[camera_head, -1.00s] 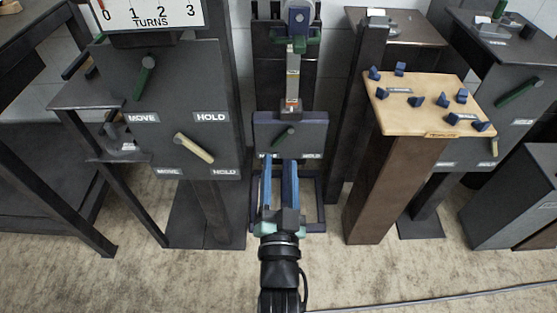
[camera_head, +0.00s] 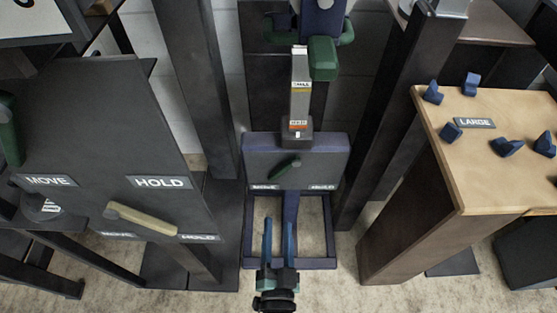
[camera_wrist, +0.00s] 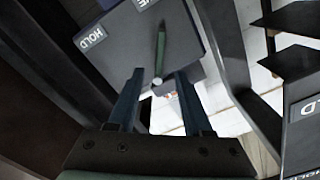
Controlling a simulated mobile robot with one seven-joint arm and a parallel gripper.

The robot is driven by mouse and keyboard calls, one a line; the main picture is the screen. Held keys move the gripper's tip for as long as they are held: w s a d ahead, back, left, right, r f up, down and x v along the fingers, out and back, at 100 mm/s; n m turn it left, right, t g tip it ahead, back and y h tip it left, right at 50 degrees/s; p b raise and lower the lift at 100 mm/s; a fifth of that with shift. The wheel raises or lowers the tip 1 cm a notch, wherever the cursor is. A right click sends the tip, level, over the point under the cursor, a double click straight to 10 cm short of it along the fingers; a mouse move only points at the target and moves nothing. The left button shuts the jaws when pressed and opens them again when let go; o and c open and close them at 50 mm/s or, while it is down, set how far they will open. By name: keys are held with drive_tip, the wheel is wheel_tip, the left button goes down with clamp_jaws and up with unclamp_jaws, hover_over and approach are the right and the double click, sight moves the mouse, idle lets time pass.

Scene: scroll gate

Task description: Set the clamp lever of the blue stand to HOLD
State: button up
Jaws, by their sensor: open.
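The blue stand (camera_head: 246,237) is in the middle of the head view, with a grey panel (camera_head: 320,160) above its blue base frame. The panel carries a short green clamp lever (camera_head: 284,167) that slants down-left toward the MOVE label (camera_head: 265,187). The HOLD label (camera_head: 322,187) is at the panel's lower right. My gripper (camera_head: 278,224) is open and empty, its blue fingers below the panel and apart from the lever. In the wrist view the lever (camera_wrist: 161,50) lies ahead of the gap between the fingertips (camera_wrist: 158,76), and the HOLD label (camera_wrist: 90,38) is to its left.
A dark panel (camera_head: 100,120) with a cream lever (camera_head: 143,217) stands at left. A wooden-topped pedestal (camera_head: 440,185) with several blue pieces stands at right. Dark posts flank the blue stand. A scale column (camera_head: 299,95) rises behind its panel.

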sight(278, 176)
drive_tip(key=w+b, duration=0.5)
drive_tip(key=w, duration=0.7)
drive_tip(key=shift+w, duration=0.35)
clamp_jaws()
idle(0.9)
